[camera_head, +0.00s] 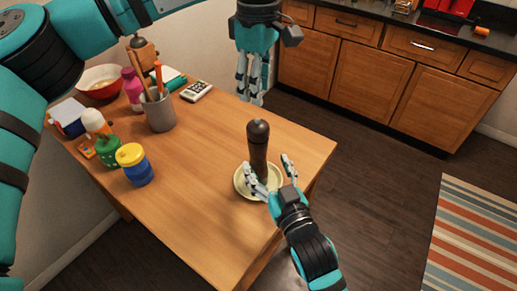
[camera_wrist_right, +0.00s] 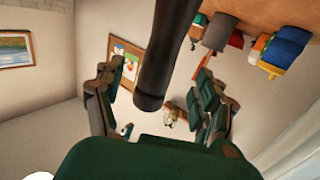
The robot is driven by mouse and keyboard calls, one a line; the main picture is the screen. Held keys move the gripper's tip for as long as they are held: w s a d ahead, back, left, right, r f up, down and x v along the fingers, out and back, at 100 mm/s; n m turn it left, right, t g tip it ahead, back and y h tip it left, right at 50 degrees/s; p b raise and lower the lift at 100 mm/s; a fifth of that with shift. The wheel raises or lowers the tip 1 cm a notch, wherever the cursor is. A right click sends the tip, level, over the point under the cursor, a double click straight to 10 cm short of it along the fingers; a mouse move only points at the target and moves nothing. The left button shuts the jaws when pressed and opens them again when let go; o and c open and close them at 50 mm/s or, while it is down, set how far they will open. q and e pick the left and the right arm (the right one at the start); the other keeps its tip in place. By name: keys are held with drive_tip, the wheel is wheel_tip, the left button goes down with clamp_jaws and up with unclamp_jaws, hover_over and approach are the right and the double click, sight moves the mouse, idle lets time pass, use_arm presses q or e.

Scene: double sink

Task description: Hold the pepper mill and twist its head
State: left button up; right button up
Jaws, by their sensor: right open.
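The dark brown pepper mill (camera_head: 258,148) stands upright on a pale yellow dish (camera_head: 239,183) near the right edge of the wooden table. Its rounded head is uncovered. My right gripper (camera_head: 269,166) is open at its lower part, with one finger on each side. In the right wrist view the mill (camera_wrist_right: 165,45) runs between the spread fingers (camera_wrist_right: 155,88) with gaps visible. My left gripper (camera_head: 252,98) hangs with fingers downward, above and behind the mill, apart from it. Its fingers look close together, but its opening is unclear.
On the table's left side are a grey utensil cup (camera_head: 161,113), a blue jar with a yellow lid (camera_head: 134,165), a green container (camera_head: 108,151), a pink bottle (camera_head: 132,89), a red-rimmed bowl (camera_head: 99,83) and a calculator (camera_head: 196,91). The table's middle is clear.

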sight(261, 156)
drive_tip(key=x, duration=0.6)
drive_tip(key=shift+w, duration=0.3)
clamp_jaws()
idle(0.4)
drive_tip(key=c, duration=1.5)
unclamp_jaws()
drive_tip(key=c, duration=1.5)
unclamp_jaws()
